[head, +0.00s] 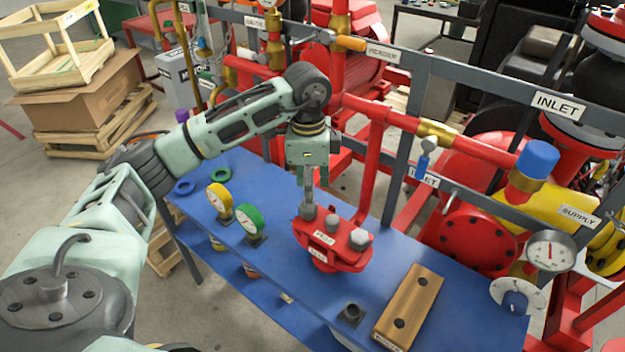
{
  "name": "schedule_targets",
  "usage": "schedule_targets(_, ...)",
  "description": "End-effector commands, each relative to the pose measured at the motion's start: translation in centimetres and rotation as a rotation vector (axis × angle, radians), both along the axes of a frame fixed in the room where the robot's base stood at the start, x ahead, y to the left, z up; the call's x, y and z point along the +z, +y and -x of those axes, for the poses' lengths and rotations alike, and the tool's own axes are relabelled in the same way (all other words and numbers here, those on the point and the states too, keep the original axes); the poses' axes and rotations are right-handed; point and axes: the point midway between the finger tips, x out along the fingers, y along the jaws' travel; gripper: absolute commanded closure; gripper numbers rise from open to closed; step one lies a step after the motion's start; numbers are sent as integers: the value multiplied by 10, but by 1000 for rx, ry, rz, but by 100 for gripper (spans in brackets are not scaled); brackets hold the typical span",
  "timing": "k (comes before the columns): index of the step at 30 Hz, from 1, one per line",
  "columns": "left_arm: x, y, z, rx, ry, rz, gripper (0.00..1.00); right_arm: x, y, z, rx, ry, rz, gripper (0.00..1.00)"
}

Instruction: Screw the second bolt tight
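A red block-like fixture (322,258) with white labels stands on the blue bench. Several grey bolt heads show on its top: a left one (308,212), a middle one (331,222) and a right one (359,238). My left gripper (309,201) points straight down over the left bolt. Its narrow fingers are close together and meet the top of that bolt head; they appear shut on it. The bolt's shank and the hole under it are hidden. I cannot tell how deep each bolt sits. My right gripper is not in view.
Red pipes and a grey rail (470,77) run close behind the arm.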

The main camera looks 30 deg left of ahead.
Motion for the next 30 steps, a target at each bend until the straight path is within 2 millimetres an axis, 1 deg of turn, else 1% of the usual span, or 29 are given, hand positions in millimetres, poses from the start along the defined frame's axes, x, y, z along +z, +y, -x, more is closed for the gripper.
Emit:
schedule_targets(1, 2, 7, 1, 20, 6, -21, 53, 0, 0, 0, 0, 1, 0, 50)
schedule_targets(2, 2, 9, 1, 28, 8, -28, 53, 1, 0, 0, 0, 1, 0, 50)
schedule_targets(5, -5, 11, 2, 36, 14, -35, 53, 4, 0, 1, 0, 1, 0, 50)
schedule_targets(15, -54, 10, 2, 32, 14, -30, 53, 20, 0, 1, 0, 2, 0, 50)
schedule_targets(18, -65, 10, 2, 31, 11, -30, 53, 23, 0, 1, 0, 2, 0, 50)
schedule_targets(24, -75, 9, 1, 30, 9, -30, 53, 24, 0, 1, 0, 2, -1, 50)
schedule_targets(30, -75, 9, 1, 29, 9, -30, 53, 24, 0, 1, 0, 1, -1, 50)
